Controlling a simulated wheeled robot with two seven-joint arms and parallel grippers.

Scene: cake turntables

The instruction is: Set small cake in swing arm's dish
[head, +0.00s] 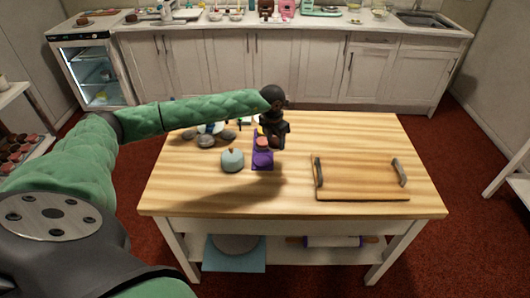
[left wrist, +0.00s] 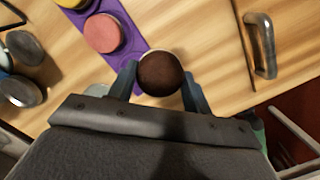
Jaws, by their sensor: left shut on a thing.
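My left gripper (head: 276,140) is over the middle of the table, just right of a purple tray (head: 263,163). In the left wrist view its two fingers close on the sides of a small round cake with a dark brown top (left wrist: 160,72). A pink-topped cake (left wrist: 103,33) sits on the purple tray, and part of another cake shows at the top edge. Several grey round dishes (head: 206,141) stand left of the tray; two show at the left of the wrist view (left wrist: 24,47). Their swing arms are hard to make out. My right gripper is out of view.
A pale blue rounded pot (head: 232,160) stands between the dishes and the tray. The table's front left is clear. Cabinets and a counter (head: 300,33) stand behind.

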